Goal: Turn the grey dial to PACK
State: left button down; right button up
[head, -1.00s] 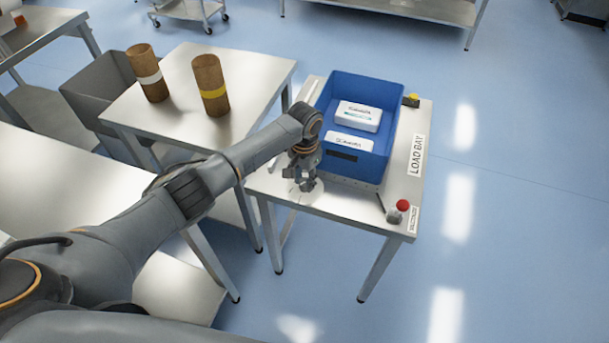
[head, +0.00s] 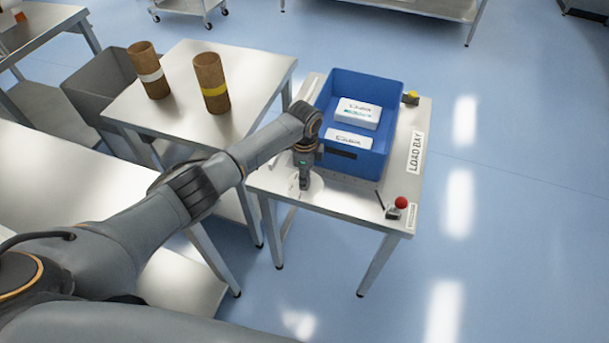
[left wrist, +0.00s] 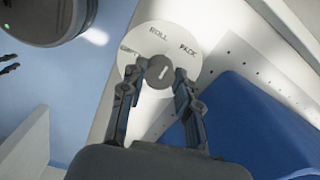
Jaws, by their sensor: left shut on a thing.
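The grey dial (left wrist: 159,72) sits on a round white plate (left wrist: 158,32) on the steel table. The plate reads ROLL at the top, PACK at the upper right and a partly hidden word at the left. A short pale mark on the dial tilts toward the upper right; I cannot tell exactly which word it points at. My left gripper (left wrist: 158,76) is shut on the dial, one finger on each side. In the head view the left gripper (head: 304,183) is at the table's near left corner and hides the dial. My right gripper is not in view.
A blue bin (head: 345,84) holding white packs stands close behind and right of my left gripper. A red-topped lever (head: 401,203) is at the table's front right. Two brown rolls stand on the left table (head: 180,115).

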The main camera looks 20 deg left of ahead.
pick_arm(q)
jog(key=m, duration=0.5)
jog(key=shift+m, duration=0.4)
dwell(0.4)
jog(key=c, duration=1)
grip_release()
notch_tip(320, 180, up, 12)
jog(key=shift+r, duration=0.1)
